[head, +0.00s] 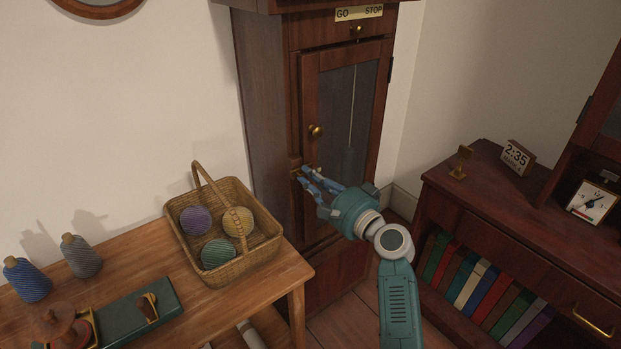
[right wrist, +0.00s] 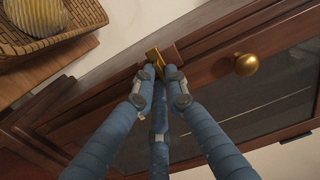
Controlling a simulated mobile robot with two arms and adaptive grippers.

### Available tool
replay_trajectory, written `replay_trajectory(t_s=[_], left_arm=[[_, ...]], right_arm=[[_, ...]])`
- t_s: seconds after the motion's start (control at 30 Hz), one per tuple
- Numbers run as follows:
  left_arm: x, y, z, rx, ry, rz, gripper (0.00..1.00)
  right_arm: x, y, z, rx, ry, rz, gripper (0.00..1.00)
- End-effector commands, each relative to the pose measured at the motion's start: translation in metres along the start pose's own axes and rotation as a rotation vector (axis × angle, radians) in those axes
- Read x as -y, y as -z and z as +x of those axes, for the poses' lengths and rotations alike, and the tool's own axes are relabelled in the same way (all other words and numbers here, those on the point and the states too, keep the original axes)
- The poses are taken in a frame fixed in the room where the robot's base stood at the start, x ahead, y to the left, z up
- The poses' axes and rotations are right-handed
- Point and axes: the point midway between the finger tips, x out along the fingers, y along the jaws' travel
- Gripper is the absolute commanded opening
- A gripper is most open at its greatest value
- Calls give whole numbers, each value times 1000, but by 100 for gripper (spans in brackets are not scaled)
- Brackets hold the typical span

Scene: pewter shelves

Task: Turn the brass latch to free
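The brass latch (right wrist: 153,57) sits at the edge of the dark wooden cabinet door (head: 311,95), below the round brass knob (head: 315,131). In the head view the latch is small and partly hidden by my fingers. My right gripper (head: 301,172) reaches it from the right. In the right wrist view the blue fingers of this gripper (right wrist: 158,72) draw together at their tips, with the latch between them; they look shut on it. The door is flush with its frame. The knob (right wrist: 246,65) is clear of my fingers. My left gripper is not in view.
A wooden table (head: 286,272) at left holds a wicker basket (head: 262,252) of balls, near the cabinet, and yarn cones (head: 27,280). A low bookcase (head: 436,181) stands at right. A GO/STOP plate (head: 359,13) is above the door. Some floor shows between.

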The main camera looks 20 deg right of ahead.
Motion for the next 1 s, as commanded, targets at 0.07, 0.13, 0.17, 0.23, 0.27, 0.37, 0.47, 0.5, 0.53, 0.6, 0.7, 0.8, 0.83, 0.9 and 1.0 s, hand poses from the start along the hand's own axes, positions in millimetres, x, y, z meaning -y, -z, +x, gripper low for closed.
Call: replay_trajectory(t_s=[0.07,0.13,0.17,0.23,0.27,0.37,0.47,0.5,0.53,0.6,0.7,0.8,0.83,0.9,1.0], left_arm=[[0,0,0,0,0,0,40],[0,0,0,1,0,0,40],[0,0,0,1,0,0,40],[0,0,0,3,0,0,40],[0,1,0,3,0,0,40],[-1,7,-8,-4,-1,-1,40],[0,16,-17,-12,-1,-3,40],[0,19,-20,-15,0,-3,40],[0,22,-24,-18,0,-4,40],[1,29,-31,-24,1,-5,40],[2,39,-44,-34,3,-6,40],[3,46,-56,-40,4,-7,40],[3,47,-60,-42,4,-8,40],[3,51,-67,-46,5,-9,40],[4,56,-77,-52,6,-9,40]], right_arm=[[-1,0,0,0,-2,-1,0],[-1,0,0,0,-2,-5,0],[-1,0,0,0,-2,-9,0],[-2,0,0,1,-2,-23,0],[-2,0,0,1,-2,-31,0],[-3,0,0,1,-3,-71,0],[-4,0,0,3,-4,-130,0],[-4,1,-1,2,-4,-159,0],[-4,1,-1,2,-4,-181,0],[-5,1,-1,3,-5,-241,0],[-4,1,-1,3,-4,-334,0],[-4,1,-1,4,-5,-430,0],[-4,2,-1,3,-5,-458,0],[-4,2,-1,4,-5,-525,0],[-3,2,-1,4,-5,-620,0]])
